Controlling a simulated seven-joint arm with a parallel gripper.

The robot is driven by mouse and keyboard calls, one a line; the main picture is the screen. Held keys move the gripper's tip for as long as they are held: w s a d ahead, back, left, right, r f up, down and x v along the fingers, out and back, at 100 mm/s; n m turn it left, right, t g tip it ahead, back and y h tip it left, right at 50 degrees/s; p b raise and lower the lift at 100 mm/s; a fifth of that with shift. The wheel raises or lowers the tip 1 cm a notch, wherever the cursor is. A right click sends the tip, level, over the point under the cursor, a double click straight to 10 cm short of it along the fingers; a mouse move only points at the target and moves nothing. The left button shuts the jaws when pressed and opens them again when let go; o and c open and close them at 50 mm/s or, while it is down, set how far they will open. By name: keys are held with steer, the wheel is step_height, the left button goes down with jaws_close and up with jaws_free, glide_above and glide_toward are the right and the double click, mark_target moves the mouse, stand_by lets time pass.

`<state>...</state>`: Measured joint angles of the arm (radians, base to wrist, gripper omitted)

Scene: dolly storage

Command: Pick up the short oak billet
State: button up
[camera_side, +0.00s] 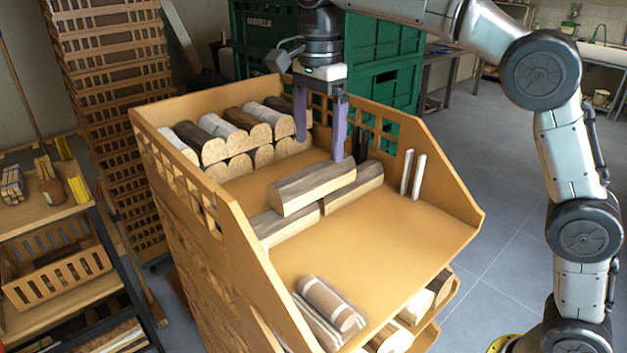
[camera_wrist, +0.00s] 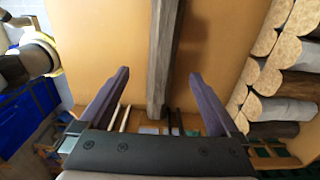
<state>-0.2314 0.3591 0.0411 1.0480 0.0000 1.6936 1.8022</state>
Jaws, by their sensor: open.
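Billets with grey-brown bark and pale cut faces lie in the middle of the tan dolly shelf (camera_side: 400,235). One billet (camera_side: 312,186) sits highest; two others, one to the right (camera_side: 355,188) and one at lower left (camera_side: 285,226), show beside or under it. I cannot tell for sure which is the short oak one. My gripper (camera_side: 319,148) points down, open and empty, above the far part of this group. In the wrist view a dark grey billet (camera_wrist: 163,55) runs lengthwise between the spread fingers of my gripper (camera_wrist: 160,74), below them.
Several round-ended logs (camera_side: 240,135) are stacked along the shelf's back left. Two pale rods (camera_side: 412,172) and dark rods stand by the right wall. A striped bundle (camera_side: 328,305) lies at the front edge. Shelf sides rise left and right. The shelf's front right is clear.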

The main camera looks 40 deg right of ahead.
mark_target(313, 168)
steer(key=shift+w+a+f, duration=0.1)
steer(key=shift+a+f, duration=0.1)
steer(key=shift+f, duration=1.65)
steer(key=shift+w+a+f, duration=0.1)
steer(key=shift+a+f, duration=0.05)
steer(key=shift+f, duration=1.7)
jaws_close()
